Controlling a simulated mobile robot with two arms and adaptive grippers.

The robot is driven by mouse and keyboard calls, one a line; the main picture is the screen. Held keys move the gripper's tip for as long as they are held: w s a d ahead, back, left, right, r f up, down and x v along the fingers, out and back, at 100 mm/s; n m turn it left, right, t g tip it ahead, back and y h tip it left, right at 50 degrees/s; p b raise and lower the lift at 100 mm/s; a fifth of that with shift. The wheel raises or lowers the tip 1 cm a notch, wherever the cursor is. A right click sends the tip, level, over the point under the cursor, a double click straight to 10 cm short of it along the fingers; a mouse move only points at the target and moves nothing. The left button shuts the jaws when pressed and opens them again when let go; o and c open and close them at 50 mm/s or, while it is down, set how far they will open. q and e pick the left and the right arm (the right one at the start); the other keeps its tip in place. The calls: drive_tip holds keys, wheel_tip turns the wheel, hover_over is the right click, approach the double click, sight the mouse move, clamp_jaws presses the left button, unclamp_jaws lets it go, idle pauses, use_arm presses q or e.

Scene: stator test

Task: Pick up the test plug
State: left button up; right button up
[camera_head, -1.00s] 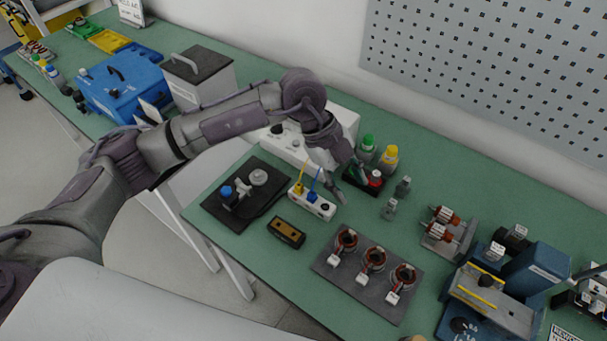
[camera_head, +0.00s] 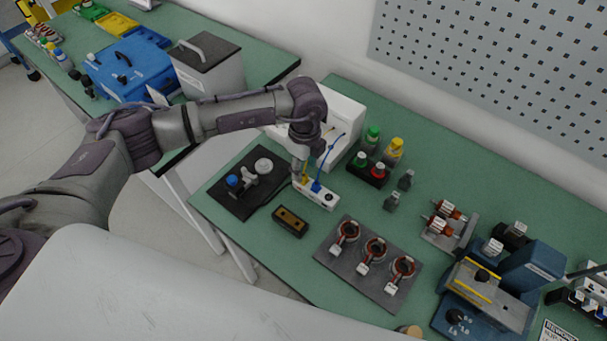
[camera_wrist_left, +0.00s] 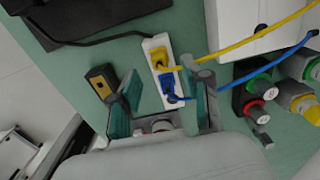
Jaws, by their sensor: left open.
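A white holder block (camera_head: 329,199) stands on the green bench with a yellow plug (camera_head: 304,181) and a blue plug (camera_head: 316,187) in it, each with a cable. In the left wrist view the yellow plug (camera_wrist_left: 158,58) and blue plug (camera_wrist_left: 169,91) lie in the region between the fingers of my left gripper (camera_wrist_left: 168,88). The gripper is open and empty. In the head view my left gripper (camera_head: 299,172) is above the yellow end of the block and partly covers it. Which plug is the test plug I cannot tell. My right gripper is not in view.
A small black and brown box (camera_head: 290,221) lies in front of the block. A black plate with a fixture (camera_head: 236,203) is to its left. A grey plate with copper coils (camera_head: 345,260) is in front right. Red and green terminals (camera_head: 371,178) stand behind.

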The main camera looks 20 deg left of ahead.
sight(305, 175)
use_arm(q)
drive_tip(key=shift+f+p, duration=0.5)
drive_tip(key=shift+f, duration=1.5)
clamp_jaws()
